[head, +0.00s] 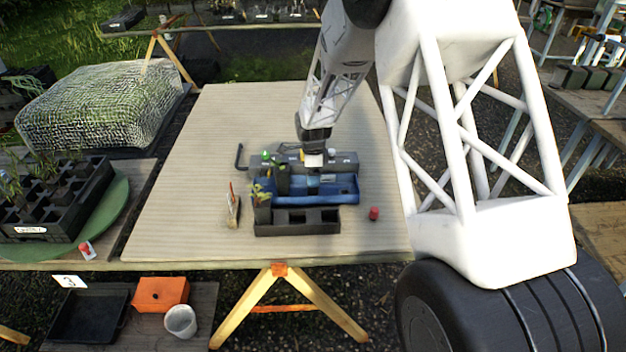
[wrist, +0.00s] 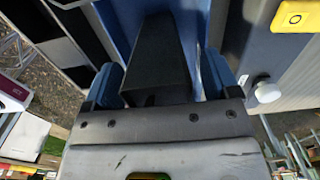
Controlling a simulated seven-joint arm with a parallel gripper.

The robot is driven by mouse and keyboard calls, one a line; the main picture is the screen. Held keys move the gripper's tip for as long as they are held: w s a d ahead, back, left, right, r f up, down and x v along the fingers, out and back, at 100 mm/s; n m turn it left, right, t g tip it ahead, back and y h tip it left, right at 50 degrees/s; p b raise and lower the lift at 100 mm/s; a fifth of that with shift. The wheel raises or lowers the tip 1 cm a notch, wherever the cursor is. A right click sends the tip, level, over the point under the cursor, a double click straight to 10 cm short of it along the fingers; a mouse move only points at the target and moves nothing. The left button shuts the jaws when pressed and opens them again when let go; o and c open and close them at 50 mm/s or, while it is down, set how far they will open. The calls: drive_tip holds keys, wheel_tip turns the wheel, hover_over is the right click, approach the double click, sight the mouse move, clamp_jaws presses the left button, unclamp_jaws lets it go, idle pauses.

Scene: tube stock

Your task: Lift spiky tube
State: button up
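In the head view my gripper (head: 314,165) points down over the blue tray (head: 340,198), beside a grey box. In the wrist view my gripper (wrist: 160,82) has its two blue fingers apart, on either side of a black tapered block or tube (wrist: 160,55). A narrow gap shows at the right finger; contact at the left is unclear. I cannot tell which tube is the spiky one.
A black compartment tray (head: 297,229) lies in front of the blue tray. The grey box (head: 346,160) has a white knob and a yellow patch. The table (head: 190,170) is clear at left.

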drive_tip(key=c, duration=1)
drive_tip(key=shift+r, duration=0.15)
drive_tip(key=shift+r, duration=4.9)
